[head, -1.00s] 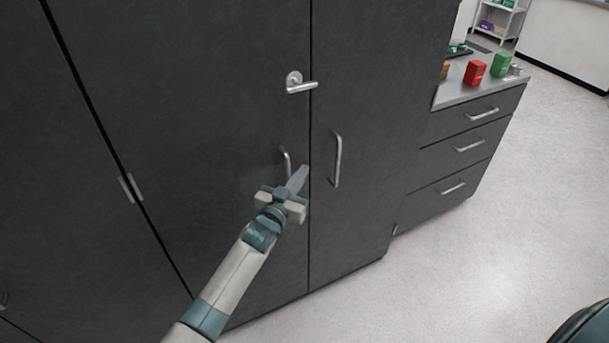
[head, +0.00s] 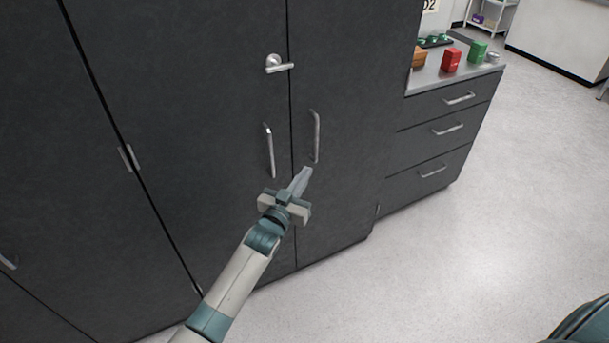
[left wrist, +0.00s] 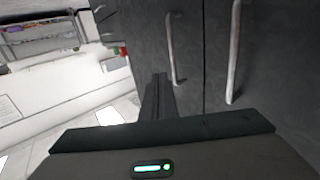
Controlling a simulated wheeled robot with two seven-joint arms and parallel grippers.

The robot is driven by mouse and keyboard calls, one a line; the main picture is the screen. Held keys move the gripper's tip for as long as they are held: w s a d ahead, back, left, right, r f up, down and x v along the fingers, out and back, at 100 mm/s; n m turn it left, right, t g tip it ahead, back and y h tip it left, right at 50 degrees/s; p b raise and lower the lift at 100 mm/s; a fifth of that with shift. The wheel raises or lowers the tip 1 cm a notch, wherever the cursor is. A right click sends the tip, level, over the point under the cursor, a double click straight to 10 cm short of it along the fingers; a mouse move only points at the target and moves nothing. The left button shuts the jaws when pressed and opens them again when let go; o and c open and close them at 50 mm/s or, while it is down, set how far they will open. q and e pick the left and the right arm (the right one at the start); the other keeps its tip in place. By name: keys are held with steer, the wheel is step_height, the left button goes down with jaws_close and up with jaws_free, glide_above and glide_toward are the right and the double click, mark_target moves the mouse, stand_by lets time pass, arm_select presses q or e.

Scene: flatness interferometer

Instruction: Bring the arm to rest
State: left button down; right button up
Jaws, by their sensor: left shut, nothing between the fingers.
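My left gripper (head: 303,180) is in front of the dark cabinet in the head view, its fingers shut with nothing between them. It points up and to the right, just below the two upright door handles, the left handle (head: 269,151) and the right handle (head: 315,136). In the left wrist view the shut fingers (left wrist: 158,82) point toward the cabinet, and both handles show beyond them. Whether the fingertips touch the door cannot be told. My right gripper is not in view.

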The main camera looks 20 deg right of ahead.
arm_select(q)
steer(key=shift+s+f, duration=0.1)
steer(key=shift+s, duration=0.05)
stand_by(0.3)
